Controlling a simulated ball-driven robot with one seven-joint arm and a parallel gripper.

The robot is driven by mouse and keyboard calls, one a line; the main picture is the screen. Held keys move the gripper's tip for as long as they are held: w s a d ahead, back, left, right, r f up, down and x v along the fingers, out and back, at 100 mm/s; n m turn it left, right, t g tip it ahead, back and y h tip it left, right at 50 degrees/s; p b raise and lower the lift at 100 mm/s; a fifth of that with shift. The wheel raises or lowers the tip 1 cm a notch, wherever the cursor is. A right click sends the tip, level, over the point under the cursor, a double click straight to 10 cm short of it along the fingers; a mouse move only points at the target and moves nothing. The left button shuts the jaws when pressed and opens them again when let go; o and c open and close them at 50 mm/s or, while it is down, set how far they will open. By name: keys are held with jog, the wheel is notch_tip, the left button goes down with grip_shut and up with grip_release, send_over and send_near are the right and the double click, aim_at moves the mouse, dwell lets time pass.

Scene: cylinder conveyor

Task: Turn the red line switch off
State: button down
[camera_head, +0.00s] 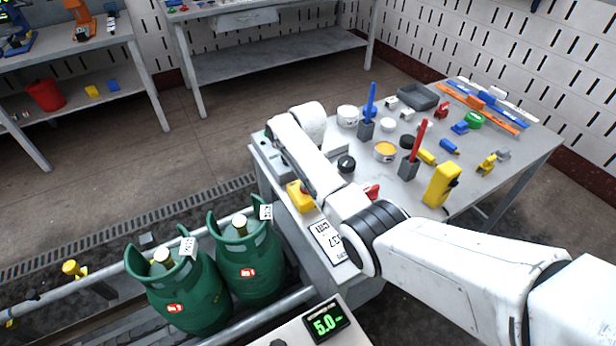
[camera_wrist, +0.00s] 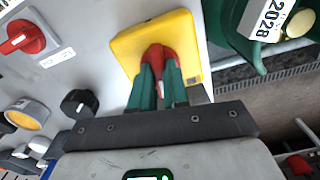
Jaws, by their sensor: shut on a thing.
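The red line switch is a red rotary knob (camera_wrist: 159,58) on a yellow plate (camera_wrist: 190,38), seen close up in the wrist view. My gripper (camera_wrist: 160,75) has its two green fingers on either side of the knob and is shut on it. The fingers cover much of the knob; a small pale mark shows between them. In the head view, the yellow switch box (camera_head: 299,197) sits on the front left edge of the workbench, partly hidden by my white arm. My fingers are not clearly visible there.
A second red switch (camera_wrist: 22,38) and a black knob (camera_wrist: 76,103) are on the grey top beside the yellow plate. Green gas cylinders (camera_head: 250,265) stand on the conveyor in front. Several tools and tins crowd the workbench (camera_head: 405,190).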

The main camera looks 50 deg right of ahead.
jog(key=m, duration=0.4)
jog(key=shift+w+p, duration=0.1)
jog(key=shift+p, duration=0.2)
jog(key=shift+m, duration=1.6)
jog(key=shift+r, duration=0.1)
jog(key=c, duration=1.1)
grip_release()
notch_tip(320, 180, up, 11)
jog(key=shift+f+b, duration=0.2)
jog(key=shift+b, duration=0.2)
